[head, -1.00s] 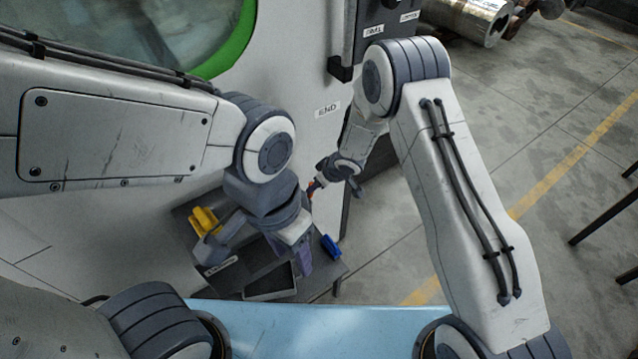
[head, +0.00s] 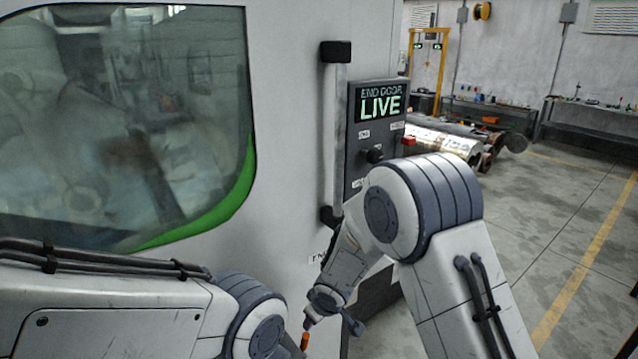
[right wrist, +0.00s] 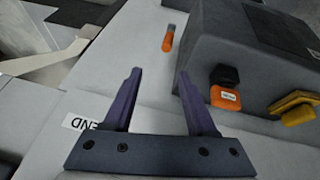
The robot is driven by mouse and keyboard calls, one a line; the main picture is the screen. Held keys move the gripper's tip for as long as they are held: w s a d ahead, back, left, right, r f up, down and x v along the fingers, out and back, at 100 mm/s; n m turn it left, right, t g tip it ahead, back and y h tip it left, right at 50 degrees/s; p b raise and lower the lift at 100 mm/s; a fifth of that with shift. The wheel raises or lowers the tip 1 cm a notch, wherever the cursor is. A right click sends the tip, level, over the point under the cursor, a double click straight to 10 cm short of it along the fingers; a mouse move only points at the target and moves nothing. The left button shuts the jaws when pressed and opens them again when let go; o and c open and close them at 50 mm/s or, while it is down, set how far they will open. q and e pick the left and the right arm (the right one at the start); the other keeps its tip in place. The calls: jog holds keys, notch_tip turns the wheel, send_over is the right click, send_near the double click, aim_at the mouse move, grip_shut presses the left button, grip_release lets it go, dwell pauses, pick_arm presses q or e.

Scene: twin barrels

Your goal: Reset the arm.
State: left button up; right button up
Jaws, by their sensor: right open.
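My right arm rises from the lower right of the head view, bends at its elbow and hangs down along the white machine. Its gripper (head: 331,321) is low beside the machine's edge, fingers spread. In the right wrist view the two purple fingers (right wrist: 158,75) stand apart with nothing between them. An orange piece (right wrist: 168,40) lies beyond the fingertips; orange also shows below the gripper in the head view (head: 305,341). My left arm shows only as far as its elbow at the lower left; its gripper is out of frame.
The white machine (head: 290,110) has a green-edged window, a vertical door handle (head: 335,130) and a dark panel (head: 378,135) reading "END DOOR LIVE". The right wrist view shows a grey box (right wrist: 215,45), a black-and-orange item (right wrist: 225,90) and a yellow item (right wrist: 296,108). Open floor lies right.

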jog(key=s+d+r+m+g+h, duration=0.1)
jog(key=s+d+r, duration=0.1)
jog(key=s+r, duration=0.85)
jog(key=s+d+r+g, duration=0.1)
jog(key=s+r+g, duration=0.1)
jog(key=s, duration=0.8)
jog(key=s+d+r+g, duration=0.1)
jog(key=s+d+r, duration=0.1)
jog(key=s, duration=0.8)
jog(key=shift+s+d+r+g, duration=0.2)
jog(key=shift+s+r+g, duration=0.2)
jog(key=shift+r, duration=0.05)
jog(key=shift+c, duration=0.6)
